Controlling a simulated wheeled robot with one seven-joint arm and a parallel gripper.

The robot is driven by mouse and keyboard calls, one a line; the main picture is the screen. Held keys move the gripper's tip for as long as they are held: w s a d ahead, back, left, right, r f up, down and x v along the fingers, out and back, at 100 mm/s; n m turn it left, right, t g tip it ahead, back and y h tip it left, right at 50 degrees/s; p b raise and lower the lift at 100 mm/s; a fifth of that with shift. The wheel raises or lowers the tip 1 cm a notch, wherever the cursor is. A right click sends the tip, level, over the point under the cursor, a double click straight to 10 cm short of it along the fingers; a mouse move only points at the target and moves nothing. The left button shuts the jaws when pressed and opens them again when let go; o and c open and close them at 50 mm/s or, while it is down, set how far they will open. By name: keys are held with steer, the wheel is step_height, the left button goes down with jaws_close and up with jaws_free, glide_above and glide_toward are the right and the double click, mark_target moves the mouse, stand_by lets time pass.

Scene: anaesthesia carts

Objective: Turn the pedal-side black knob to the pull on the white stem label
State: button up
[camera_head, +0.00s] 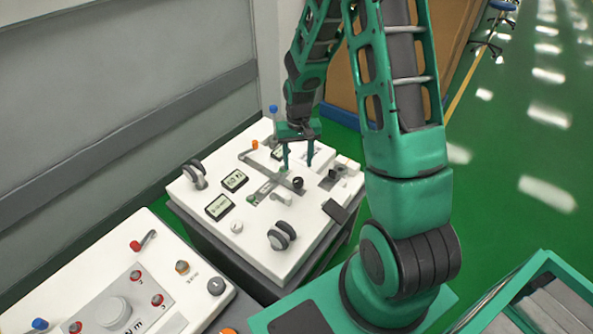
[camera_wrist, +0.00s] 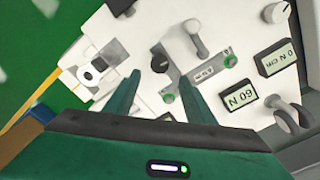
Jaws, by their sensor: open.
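My gripper (camera_head: 298,166) points down over the white cart top (camera_head: 262,248), its two green fingers apart with nothing between them. In the wrist view my gripper (camera_wrist: 160,79) shows the fingers spread above a grey bar. A black knob (camera_head: 298,183) stands just below the fingertips in the head view. The black pedal (camera_head: 336,210) lies at the cart's edge.
Two displays (camera_head: 234,180) and grey wheels (camera_head: 282,236) stand on the same cart top. A blue-capped post (camera_head: 273,112) rises at the back corner. A second white cart (camera_head: 90,275) with red knobs is at lower left. Green floor (camera_head: 490,190) is open at right.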

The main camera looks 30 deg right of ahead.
steer(key=shift+r, duration=1.55)
steer(key=s+d+r+m+h, duration=0.1)
steer(key=s+d+r, duration=0.1)
steer(key=s+r, duration=0.45)
steer(key=s+d+r, duration=0.3)
steer(key=s+r, duration=0.3)
steer(key=r, duration=0.1)
steer(key=s+a+r, duration=0.1)
steer(key=s+r, duration=0.2)
steer(key=s, duration=0.6)
steer(key=s+a+r+m+y, duration=0.1)
steer(key=s+r, duration=0.3)
steer(key=s, duration=0.4)
steer(key=shift+s, duration=0.4)
steer(key=shift+w+f, duration=0.25)
steer(key=shift+w, duration=0.4)
